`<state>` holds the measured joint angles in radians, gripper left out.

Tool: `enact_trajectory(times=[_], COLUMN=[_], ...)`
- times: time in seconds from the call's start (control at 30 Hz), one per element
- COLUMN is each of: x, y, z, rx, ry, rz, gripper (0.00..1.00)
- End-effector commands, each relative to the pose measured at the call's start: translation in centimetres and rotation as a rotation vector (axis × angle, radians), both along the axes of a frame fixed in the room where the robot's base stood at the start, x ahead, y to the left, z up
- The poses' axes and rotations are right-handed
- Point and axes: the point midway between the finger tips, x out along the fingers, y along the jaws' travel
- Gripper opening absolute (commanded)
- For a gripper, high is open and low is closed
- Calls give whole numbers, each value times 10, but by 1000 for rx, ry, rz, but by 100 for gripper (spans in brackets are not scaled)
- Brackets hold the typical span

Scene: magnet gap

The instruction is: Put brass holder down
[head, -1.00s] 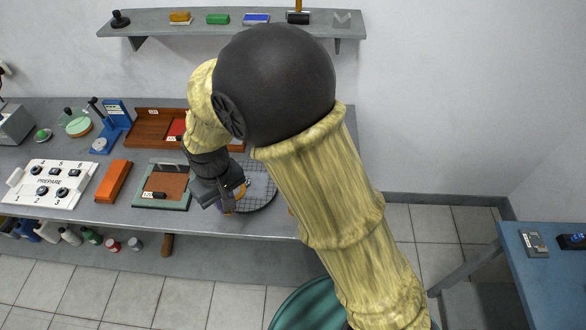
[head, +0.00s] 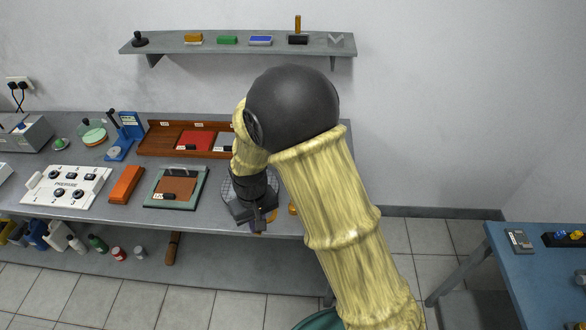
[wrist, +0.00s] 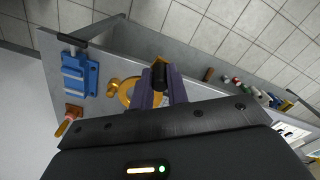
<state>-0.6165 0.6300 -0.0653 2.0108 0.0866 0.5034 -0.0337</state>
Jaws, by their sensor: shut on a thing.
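My gripper (wrist: 160,88) is shut on the brass holder (wrist: 158,99). Brass colour and a dark, blunt end show between its two purplish fingers in the wrist view. In the head view my gripper (head: 258,218) is low by the bench's front edge, at the front of the round gridded plate. A little of the brass holder (head: 262,213) shows at the fingertips; the rest is hidden. I cannot tell whether it touches the bench.
A brass ring-shaped piece (wrist: 117,90) lies beside the fingers on the grey bench (wrist: 215,77). A blue fixture (wrist: 80,75) stands farther off. On the left of the bench are a green-framed tray (head: 150,201) and an orange block (head: 126,184). Bottles stand below.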

Motion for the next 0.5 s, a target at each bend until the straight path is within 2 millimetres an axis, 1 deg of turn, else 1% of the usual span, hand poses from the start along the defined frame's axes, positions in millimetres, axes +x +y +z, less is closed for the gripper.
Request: enact_trajectory(times=[0.03,0.27,0.37,0.47,0.5], x=[6,27,36,46,50], y=[-8,-46,-67,-94,-107], z=[-4,-24,-35,-49,-56], rx=[-1,-1,0,-1,-1], ry=[1,2,3,4,4], rz=[-21,-111,-159,-218,-248], gripper=[0,0,0,0,0])
